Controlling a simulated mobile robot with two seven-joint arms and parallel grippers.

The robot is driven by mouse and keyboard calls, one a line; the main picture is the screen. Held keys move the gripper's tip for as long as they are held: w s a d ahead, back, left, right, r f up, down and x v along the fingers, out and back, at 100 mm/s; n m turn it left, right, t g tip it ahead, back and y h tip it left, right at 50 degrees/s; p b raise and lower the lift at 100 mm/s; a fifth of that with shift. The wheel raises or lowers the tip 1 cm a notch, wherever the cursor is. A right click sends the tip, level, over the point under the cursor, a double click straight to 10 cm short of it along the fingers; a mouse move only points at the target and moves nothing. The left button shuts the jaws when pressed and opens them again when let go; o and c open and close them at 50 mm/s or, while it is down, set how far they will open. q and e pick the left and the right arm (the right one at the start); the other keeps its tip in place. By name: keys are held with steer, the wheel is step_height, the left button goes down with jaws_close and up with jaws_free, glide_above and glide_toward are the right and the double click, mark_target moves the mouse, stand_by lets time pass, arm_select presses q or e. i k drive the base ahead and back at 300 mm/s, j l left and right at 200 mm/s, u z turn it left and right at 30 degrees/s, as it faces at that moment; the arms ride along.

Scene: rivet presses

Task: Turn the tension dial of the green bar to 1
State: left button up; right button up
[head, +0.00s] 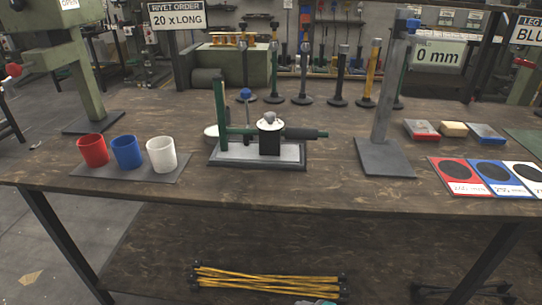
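A small device with a grey base plate (230,155) and dark edge stands on the middle of the table. A green upright bar (220,108) rises at its left side, and a dark green horizontal bar (306,133) sticks out to the right. Between them is a black block with a round white-topped dial (269,122) and a grey knob. A blue ball knob (245,92) stands on a thin stem behind. The dial's markings are too small to read. Neither of my grippers is in view.
Red (93,150), blue (127,152) and white (161,155) cups stand on a grey mat at left. A grey post (384,145) stands right of the device. Coloured cards (456,188) lie at the right. The table's front edge before the device is clear.

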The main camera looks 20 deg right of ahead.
mark_target(269, 116)
steer(key=i+j+z, duration=0.2)
steer(key=i+j, duration=0.15)
steer(key=i+j+z, duration=0.25)
steer(key=j, duration=0.35)
steer(key=i, duration=0.1)
